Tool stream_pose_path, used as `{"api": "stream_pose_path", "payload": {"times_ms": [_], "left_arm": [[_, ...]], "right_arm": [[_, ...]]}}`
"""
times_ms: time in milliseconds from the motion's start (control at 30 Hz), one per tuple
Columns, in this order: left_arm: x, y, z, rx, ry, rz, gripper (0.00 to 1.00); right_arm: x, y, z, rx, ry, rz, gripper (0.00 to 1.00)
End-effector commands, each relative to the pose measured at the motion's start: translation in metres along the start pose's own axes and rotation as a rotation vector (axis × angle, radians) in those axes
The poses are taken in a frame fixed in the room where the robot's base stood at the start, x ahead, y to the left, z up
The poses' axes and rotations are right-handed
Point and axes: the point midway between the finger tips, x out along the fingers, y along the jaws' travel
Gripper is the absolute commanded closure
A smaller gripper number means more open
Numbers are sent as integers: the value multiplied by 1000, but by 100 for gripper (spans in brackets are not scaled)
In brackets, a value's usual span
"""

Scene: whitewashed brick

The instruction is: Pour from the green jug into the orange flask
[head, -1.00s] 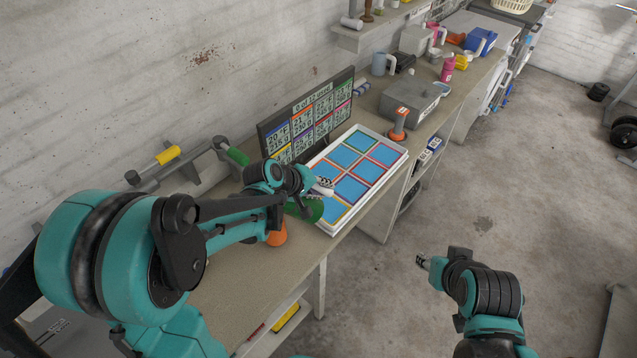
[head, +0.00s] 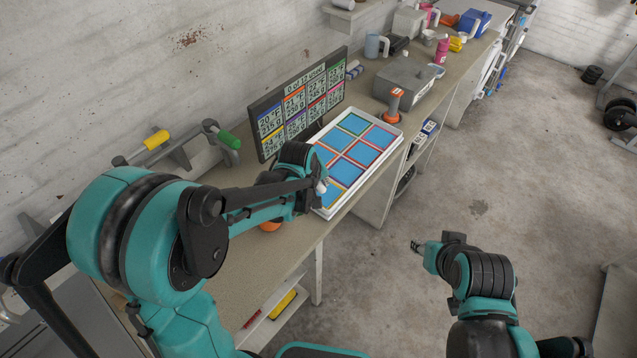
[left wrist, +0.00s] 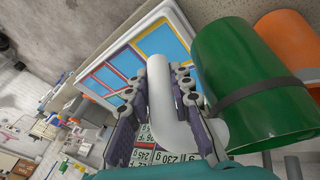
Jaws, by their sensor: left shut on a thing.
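The green jug (left wrist: 235,75) fills the right of the left wrist view, with a dark band around it and a curved white handle (left wrist: 165,110). My left gripper (left wrist: 160,98) has its fingers closed on both sides of that handle; it also shows in the head view (head: 318,186). In the head view my arm hides the jug. The orange flask (left wrist: 280,35) is partly hidden behind the jug in the left wrist view. In the head view only a small part of the flask (head: 270,227) shows below my left forearm. My right gripper (head: 417,246) is over the floor, away from the bench.
A white tray with blue, colour-edged squares (head: 398,138) lies on the bench just beyond my left gripper. A screen (head: 300,105) stands behind it. An orange-and-grey tool (head: 394,104) and a grey box (head: 408,78) are farther along. Near bench space (head: 270,265) is clear.

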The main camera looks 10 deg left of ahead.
Motion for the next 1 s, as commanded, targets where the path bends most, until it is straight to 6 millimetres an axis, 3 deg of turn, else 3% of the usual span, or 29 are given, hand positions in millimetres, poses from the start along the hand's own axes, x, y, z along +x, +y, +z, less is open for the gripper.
{"api": "stream_pose_path", "payload": {"times_ms": [633, 1000], "left_arm": [[-44, 16, -15, 0, 0, 1, 100], [-45, 17, -15, 0, 0, 1, 100]], "right_arm": [[-30, 0, -21, 0, 0, 0, 60], [-30, 0, -21, 0, 0, 0, 60]]}}
